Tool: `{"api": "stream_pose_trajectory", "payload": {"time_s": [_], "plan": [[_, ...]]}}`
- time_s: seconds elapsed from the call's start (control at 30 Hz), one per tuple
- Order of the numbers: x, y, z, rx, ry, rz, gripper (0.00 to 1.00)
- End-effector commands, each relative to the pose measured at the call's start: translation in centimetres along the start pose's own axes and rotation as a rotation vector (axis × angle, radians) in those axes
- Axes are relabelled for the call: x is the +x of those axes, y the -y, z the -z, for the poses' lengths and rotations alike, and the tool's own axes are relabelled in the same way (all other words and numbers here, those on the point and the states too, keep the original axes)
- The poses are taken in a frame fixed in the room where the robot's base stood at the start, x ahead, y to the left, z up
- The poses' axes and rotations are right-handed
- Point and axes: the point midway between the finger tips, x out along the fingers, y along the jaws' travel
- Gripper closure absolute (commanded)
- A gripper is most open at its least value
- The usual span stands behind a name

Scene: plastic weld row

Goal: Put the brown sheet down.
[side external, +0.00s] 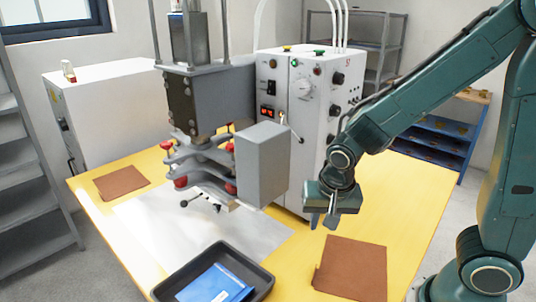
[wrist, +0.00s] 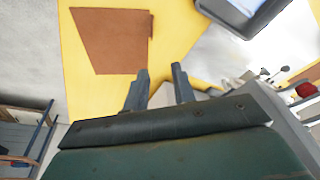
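One brown sheet (side external: 352,268) lies flat on the yellow table at the front right. A thin offset edge shows along its side, perhaps a second layer; I cannot tell. It also shows in the wrist view (wrist: 108,40), beyond the fingers. Another brown sheet (side external: 121,182) lies flat at the table's far left. My gripper (side external: 323,221) hangs above the table beside the machine, behind the front-right sheet and apart from it. In the wrist view my gripper's two fingers (wrist: 160,70) stand apart with nothing visible between them.
The welding machine (side external: 262,165) stands at mid-table, just left of my gripper. A black tray (side external: 168,288) holding a blue item (side external: 215,284) is at the front. A pale sheet (side external: 150,225) covers the table's middle. Bare yellow table (side external: 415,190) lies to the right.

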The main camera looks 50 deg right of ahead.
Motion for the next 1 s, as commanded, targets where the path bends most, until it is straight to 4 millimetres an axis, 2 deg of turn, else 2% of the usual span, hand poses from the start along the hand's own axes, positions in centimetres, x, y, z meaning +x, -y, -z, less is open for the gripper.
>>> {"api": "stream_pose_trajectory", "payload": {"time_s": [0.03,0.2,0.6,0.8,1.0], "plan": [[-1.2,-0.2,0.3,-0.031,-0.003,0.024,0.74],[-4.7,-1.3,0.6,-0.16,-0.009,0.084,0.74],[-12.0,-4.9,0.1,-0.496,-0.087,0.209,0.74],[-14.9,-7.0,-0.9,-0.669,-0.153,0.249,0.74],[-16.4,-8.4,-1.7,-0.785,-0.2,0.263,0.74]]}}
